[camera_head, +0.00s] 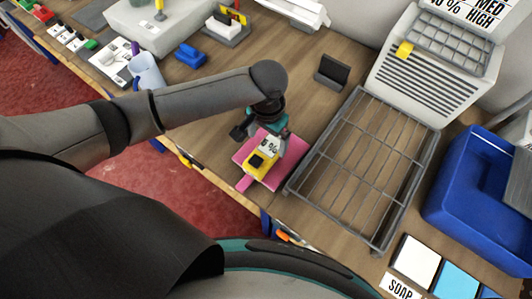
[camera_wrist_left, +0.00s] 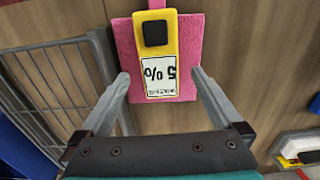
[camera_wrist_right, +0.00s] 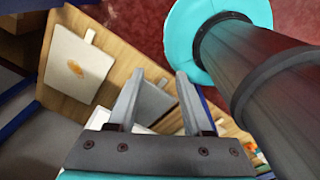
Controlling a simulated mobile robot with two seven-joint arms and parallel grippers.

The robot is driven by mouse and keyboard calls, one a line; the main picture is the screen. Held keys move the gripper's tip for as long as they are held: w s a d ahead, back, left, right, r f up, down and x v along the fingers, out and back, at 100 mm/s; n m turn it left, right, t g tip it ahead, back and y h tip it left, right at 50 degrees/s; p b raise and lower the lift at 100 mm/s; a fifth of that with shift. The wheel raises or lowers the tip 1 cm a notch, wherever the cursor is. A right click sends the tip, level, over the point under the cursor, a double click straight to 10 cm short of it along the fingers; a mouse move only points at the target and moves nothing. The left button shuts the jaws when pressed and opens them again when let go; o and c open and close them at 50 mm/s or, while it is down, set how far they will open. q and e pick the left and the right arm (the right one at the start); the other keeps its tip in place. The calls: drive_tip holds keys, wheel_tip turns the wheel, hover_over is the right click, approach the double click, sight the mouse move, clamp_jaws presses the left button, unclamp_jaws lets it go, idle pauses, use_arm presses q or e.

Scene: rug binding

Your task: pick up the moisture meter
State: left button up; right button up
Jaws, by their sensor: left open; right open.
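The moisture meter (camera_head: 260,161) is a yellow block with a black square button and a white display. It lies on a pink cloth (camera_head: 242,184) on the table. In the left wrist view the meter (camera_wrist_left: 155,42) shows its display reading 5 %, upside down. My left gripper (camera_head: 262,143) is over the meter's display end. In the left wrist view its two open fingers (camera_wrist_left: 160,78) stand on either side of the display, with a gap on each side. My right gripper (camera_wrist_right: 157,80) is open and empty, away from the meter, with my own column beside it.
A grey wire rack (camera_head: 345,195) lies right of the pink cloth. A blue bin (camera_head: 470,225) and a white heater-like unit (camera_head: 425,85) are farther right. A small dark stand (camera_head: 332,72) and a blue clamp-like item (camera_head: 190,54) are behind. The table's front edge is close to the cloth.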

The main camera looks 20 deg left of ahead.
sight(267, 150)
use_arm(q)
drive_tip(key=shift+f, duration=0.65)
wheel_tip(267, 150, down, 4)
drive_tip(key=shift+s+f+b, duration=0.15)
drive_tip(key=shift+f+b, duration=0.1)
drive_tip(key=shift+b, duration=0.1)
drive_tip(key=shift+f, duration=0.3)
use_arm(e)
drive_tip(key=shift+w+a+f, duration=0.1)
drive_tip(key=shift+w+f, duration=0.25)
drive_tip(key=shift+w, duration=0.35)
use_arm(q)
drive_tip(key=c, duration=1.5)
clamp_jaws()
drive_tip(key=shift+r, duration=0.15)
